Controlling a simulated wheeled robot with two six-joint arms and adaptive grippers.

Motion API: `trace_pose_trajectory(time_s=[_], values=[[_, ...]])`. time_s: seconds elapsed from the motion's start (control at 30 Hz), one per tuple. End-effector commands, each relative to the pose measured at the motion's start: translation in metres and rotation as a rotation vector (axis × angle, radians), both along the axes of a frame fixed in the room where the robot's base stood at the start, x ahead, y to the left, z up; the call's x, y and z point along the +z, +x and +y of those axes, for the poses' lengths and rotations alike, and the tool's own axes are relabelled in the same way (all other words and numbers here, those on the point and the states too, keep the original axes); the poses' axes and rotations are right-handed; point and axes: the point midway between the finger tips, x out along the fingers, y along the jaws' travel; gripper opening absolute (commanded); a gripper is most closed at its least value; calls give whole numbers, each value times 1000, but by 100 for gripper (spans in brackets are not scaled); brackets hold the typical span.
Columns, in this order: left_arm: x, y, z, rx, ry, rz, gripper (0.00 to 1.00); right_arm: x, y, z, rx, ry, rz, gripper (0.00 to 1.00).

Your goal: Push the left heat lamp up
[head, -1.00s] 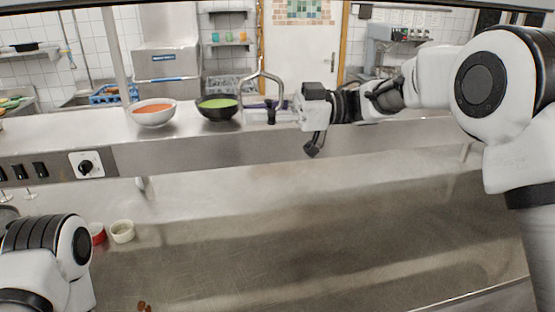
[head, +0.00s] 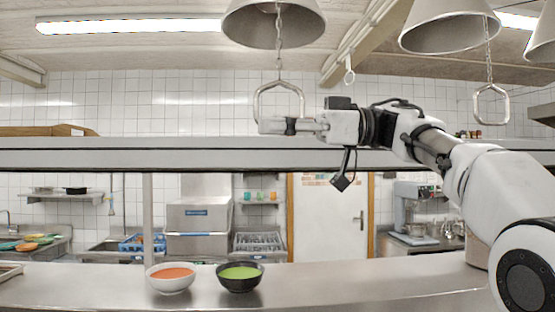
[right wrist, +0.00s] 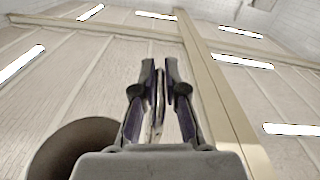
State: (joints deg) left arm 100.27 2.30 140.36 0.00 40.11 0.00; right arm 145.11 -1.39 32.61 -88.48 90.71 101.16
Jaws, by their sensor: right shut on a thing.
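The left heat lamp (head: 274,24) hangs at the top of the head view, a grey cone-shaped shade. A chain runs from it to a metal loop handle (head: 256,103). My right gripper (head: 290,125) is shut on the bottom bar of that handle, above the level of the upper shelf. In the right wrist view my right gripper (right wrist: 158,88) has its fingers on either side of the thin handle bar (right wrist: 158,110), and the lamp shade (right wrist: 72,148) shows at lower left. My left gripper is out of view.
A second lamp (head: 448,27) with its own handle (head: 491,105) hangs to the right, and part of another shade shows at the edge. The upper shelf (head: 150,155) runs behind my arm. Bowls of orange soup (head: 171,278) and green soup (head: 240,277) stand on the counter (head: 350,280).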

Motion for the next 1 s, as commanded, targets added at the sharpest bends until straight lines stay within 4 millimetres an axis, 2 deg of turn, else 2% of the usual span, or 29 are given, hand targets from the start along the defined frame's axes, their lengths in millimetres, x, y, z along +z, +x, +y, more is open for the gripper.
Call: trace_pose_trajectory(time_s=[0.43, 0.5, 0.53, 0.87, 1.0], values=[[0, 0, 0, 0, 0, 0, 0, 8, -3, 0, -3, 3, -2, 0], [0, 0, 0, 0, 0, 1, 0, 8, -3, 0, -4, 3, -2, 32], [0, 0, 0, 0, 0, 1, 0, 8, -3, 0, -3, 3, -2, 36], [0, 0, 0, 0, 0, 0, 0, 6, -2, -3, -2, 1, 0, 36], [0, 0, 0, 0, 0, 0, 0, 7, -1, -23, -3, 4, 0, 36]])
